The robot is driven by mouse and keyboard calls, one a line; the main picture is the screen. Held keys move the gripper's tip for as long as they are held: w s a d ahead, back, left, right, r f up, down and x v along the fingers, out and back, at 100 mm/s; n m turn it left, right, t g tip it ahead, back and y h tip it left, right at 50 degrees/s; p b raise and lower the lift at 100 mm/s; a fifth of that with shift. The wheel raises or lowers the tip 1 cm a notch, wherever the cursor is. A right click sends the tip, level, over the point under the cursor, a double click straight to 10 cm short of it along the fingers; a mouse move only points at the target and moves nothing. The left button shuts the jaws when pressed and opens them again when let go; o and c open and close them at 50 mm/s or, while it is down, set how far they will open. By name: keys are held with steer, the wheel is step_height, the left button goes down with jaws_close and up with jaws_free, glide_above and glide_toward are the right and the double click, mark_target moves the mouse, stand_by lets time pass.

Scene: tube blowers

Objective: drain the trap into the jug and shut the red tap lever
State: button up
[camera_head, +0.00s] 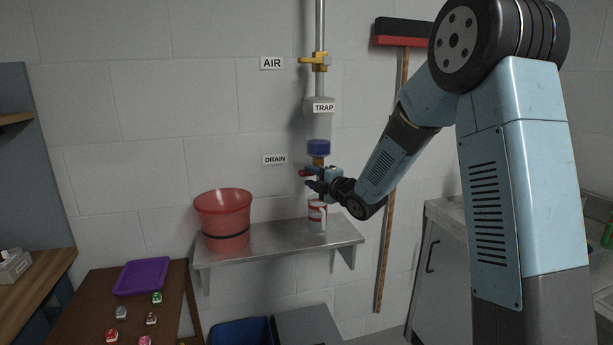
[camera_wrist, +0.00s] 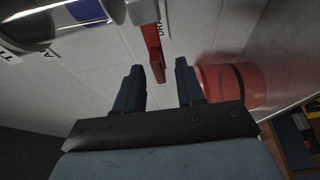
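The clear trap (camera_head: 318,108) hangs on the wall pipe, with a blue layer (camera_head: 319,147) at its bottom. Below it is the brass drain tap with its red lever (camera_head: 304,173), which sticks out to the left. The white jug with red markings (camera_head: 317,218) stands upright on the shelf below the tap; my gripper partly hides its top. My gripper (camera_head: 309,185) is just below the lever. In the wrist view my gripper (camera_wrist: 158,72) is open, and the red lever (camera_wrist: 152,46) reaches toward the gap between the fingertips. Contact cannot be told. Flow into the jug is not visible.
A red bucket (camera_head: 223,212) stands on the left of the metal shelf (camera_head: 275,242). The yellow air tap (camera_head: 316,61) is above the trap. A broom (camera_head: 391,180) leans right of the pipe, behind my arm. A small table (camera_head: 80,312) is lower left.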

steer(key=shift+x, duration=1.5)
steer(key=shift+c, duration=0.4)
jaws_close()
steer(key=shift+s, duration=0.1)
